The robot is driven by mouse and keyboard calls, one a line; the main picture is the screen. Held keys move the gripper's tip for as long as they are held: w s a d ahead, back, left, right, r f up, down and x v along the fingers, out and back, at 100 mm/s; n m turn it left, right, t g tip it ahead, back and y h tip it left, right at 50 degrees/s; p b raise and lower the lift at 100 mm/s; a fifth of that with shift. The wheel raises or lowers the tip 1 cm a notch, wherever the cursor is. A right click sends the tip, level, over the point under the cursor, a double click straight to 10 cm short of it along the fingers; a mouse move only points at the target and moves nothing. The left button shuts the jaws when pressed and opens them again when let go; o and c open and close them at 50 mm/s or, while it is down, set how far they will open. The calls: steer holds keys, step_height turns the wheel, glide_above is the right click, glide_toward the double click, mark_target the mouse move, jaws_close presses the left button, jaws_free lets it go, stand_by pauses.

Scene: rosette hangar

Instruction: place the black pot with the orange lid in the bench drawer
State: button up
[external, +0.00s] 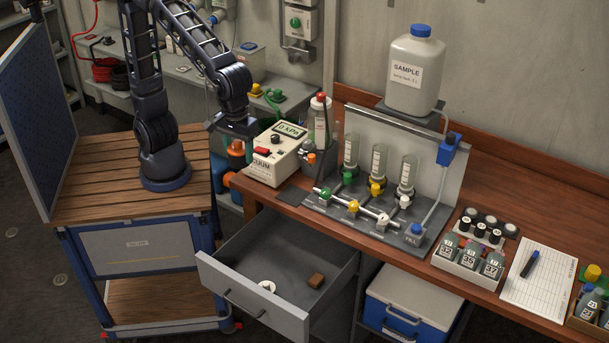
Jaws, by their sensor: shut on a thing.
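My gripper (236,134) hangs at the end of my arm, left of the cream vacuum gauge box and beyond the drawer's back left corner. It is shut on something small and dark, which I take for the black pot. The pot's outline and lid cannot be made out clearly against the orange parts below. The bench drawer (254,313) is pulled out, its grey inside showing.
The vacuum gauge box (277,154) and a valve rack (325,208) with glass tubes stand on the bench above the drawer. A blue and white cooler (408,302) sits below, right of the drawer. The drawer's left and back floor is clear.

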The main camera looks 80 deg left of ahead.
steer(key=s, duration=0.4)
steer(key=shift+m, duration=0.4)
steer(key=f, duration=5)
steer(key=shift+d, duration=0.25)
steer(key=shift+f, duration=0.1)
steer(key=o, duration=1)
